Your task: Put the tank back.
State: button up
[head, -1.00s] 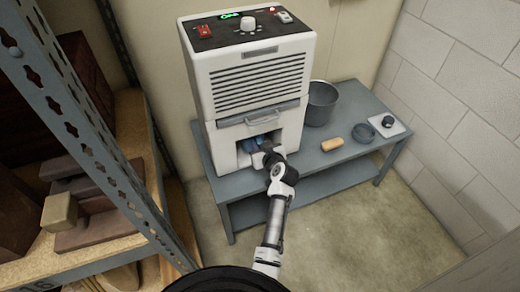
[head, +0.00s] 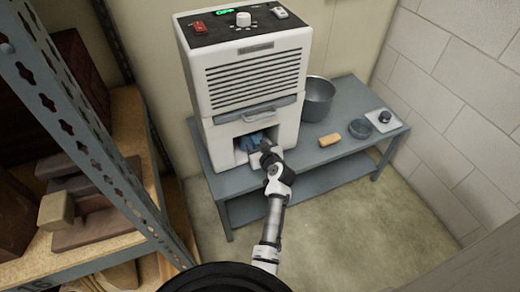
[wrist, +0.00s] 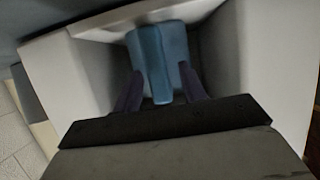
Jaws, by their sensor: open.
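The tank is a blue, block-like piece inside the opening at the bottom of the white machine (head: 250,88); it shows in the wrist view (wrist: 158,58) and partly in the head view (head: 250,141). My gripper (wrist: 157,92) is at the mouth of this opening, with its two dark fingers apart, one on each side of the tank's narrow near part. I cannot tell whether the fingers touch it. My arm hides part of the opening in the head view. The tank's back end is hidden inside the machine.
The machine stands on a grey bench (head: 350,160). To its right are a metal pot (head: 317,100), a yellow block (head: 329,140), a round grey dish (head: 360,128) and a white plate with a dark knob (head: 384,121). A metal shelf unit (head: 75,110) stands close on the left.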

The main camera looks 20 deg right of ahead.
jog(key=v, duration=1.2)
jog(key=shift+r, duration=0.15)
